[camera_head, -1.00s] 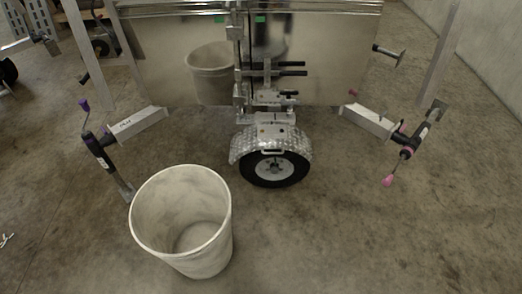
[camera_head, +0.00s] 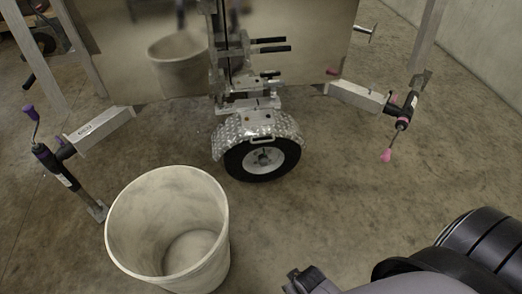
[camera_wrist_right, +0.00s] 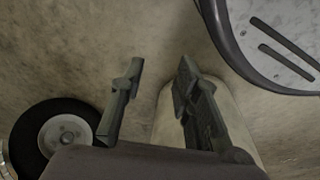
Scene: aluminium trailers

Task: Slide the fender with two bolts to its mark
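The diamond-plate fender (camera_head: 256,124) sits over the top of the small trailer wheel (camera_head: 263,158), below the bracket at the middle of the trailer front. A handle-like loop shows on its front. The two bolts and the mark are too small to make out. My right gripper (camera_head: 303,281) shows at the bottom edge of the head view, low and in front of the wheel, well apart from the fender. In the right wrist view my right gripper (camera_wrist_right: 161,62) is open with nothing between its fingers. The wheel (camera_wrist_right: 64,140) shows there at the lower left. My left gripper is out of view.
A pale open bin (camera_head: 118,222) stands on the floor left of the right gripper. A left jack leg (camera_head: 62,172) and a right jack leg (camera_head: 401,120) stick out from the trailer. The floor right of the wheel is clear.

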